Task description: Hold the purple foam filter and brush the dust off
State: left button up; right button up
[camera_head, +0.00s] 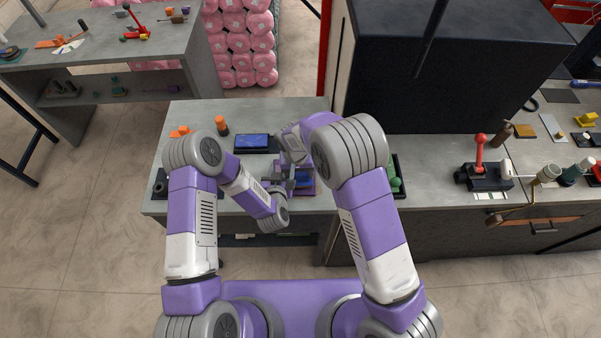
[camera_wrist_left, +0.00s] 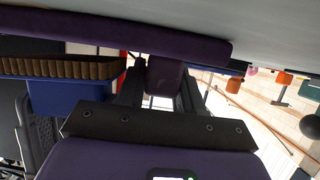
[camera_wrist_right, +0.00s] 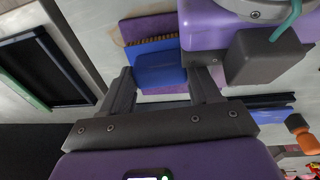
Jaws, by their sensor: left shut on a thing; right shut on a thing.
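The purple foam filter (camera_wrist_right: 150,27) is a flat slab low over the bench; its long edge (camera_wrist_left: 120,32) crosses the top of the left wrist view. My left gripper (camera_wrist_left: 163,80) is shut on a purple part of it. A brush with a blue handle (camera_wrist_right: 160,68) and a row of tan bristles (camera_wrist_right: 152,44) lies against or just over the filter; I cannot tell whether the bristles touch. My right gripper (camera_wrist_right: 165,85) is shut on the blue handle. In the head view my arms partly hide the filter and the brush (camera_head: 304,180). A brownish patch shows along the filter's edge.
A black tray with green items (camera_head: 395,180) stands right of my right arm. A large dark cabinet (camera_head: 440,75) rises behind.

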jog(key=shift+w+a+r, duration=0.15)
jog(key=shift+w, duration=0.6)
jog(key=shift+w+a+r, duration=0.1)
jog(key=shift+w+r, duration=0.05)
jog(key=shift+w, duration=0.6)
jog(key=shift+w+d, duration=0.2)
jog(key=shift+w, duration=1.45)
jog(key=shift+f, duration=0.1)
jog(key=shift+s+d, duration=0.1)
jog(key=shift+f, duration=0.65)
jog(key=shift+d, duration=0.1)
jog(key=shift+d, duration=0.5)
jog(key=shift+s, duration=0.15)
